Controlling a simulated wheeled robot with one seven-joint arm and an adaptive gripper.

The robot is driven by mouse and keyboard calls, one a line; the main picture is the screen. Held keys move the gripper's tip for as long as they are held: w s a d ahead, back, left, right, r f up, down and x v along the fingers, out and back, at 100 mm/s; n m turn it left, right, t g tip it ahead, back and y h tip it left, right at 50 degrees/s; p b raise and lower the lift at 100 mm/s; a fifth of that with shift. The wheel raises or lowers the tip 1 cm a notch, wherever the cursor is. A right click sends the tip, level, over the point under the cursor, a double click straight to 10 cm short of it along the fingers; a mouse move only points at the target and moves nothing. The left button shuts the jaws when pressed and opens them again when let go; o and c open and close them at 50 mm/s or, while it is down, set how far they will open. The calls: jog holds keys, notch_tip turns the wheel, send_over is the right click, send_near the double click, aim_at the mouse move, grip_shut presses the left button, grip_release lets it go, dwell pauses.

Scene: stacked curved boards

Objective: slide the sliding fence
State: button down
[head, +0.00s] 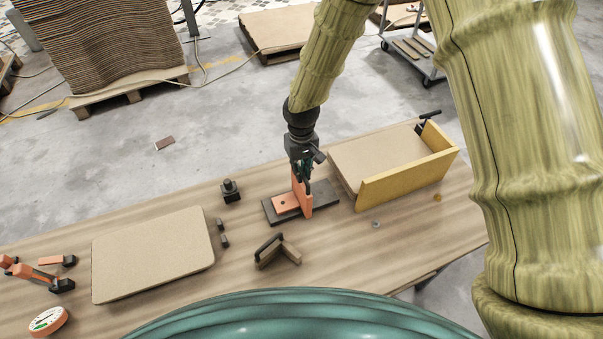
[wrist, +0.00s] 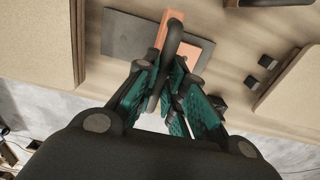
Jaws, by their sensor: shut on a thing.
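The sliding fence (head: 307,205) is an orange upright piece with a flat orange foot. It stands on a dark flat base plate (head: 270,211) near the middle of the workbench. In the wrist view the orange fence (wrist: 173,28) and the dark plate (wrist: 130,38) lie just beyond the fingers. My gripper (head: 302,174) comes down from above and is shut on the upper part of the fence. In the wrist view the teal fingers of my gripper (wrist: 165,82) close around a dark curved bar at the fence. The fingers hide the exact contact.
A yellow-edged box-like fixture (head: 405,180) stands close right of the fence. A tan board (head: 150,255) lies on the left. Bare bench (head: 340,255) shows at front right.

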jog(key=w+d+p, duration=0.1)
jog(key=w+d, duration=0.1)
jog(key=d, duration=0.4)
jog(key=w+d, duration=0.3)
jog(key=d, duration=0.3)
jog(key=shift+w+d+p, duration=0.25)
jog(key=shift+d+p, duration=0.15)
jog(key=c, duration=1.5)
grip_release()
dwell(0.7)
jog(key=shift+r, duration=0.1)
notch_tip(320, 180, up, 7)
jog(key=p, duration=0.4)
jog(key=shift+s+p, duration=0.1)
jog(key=shift+p, duration=0.2)
dwell(0.5)
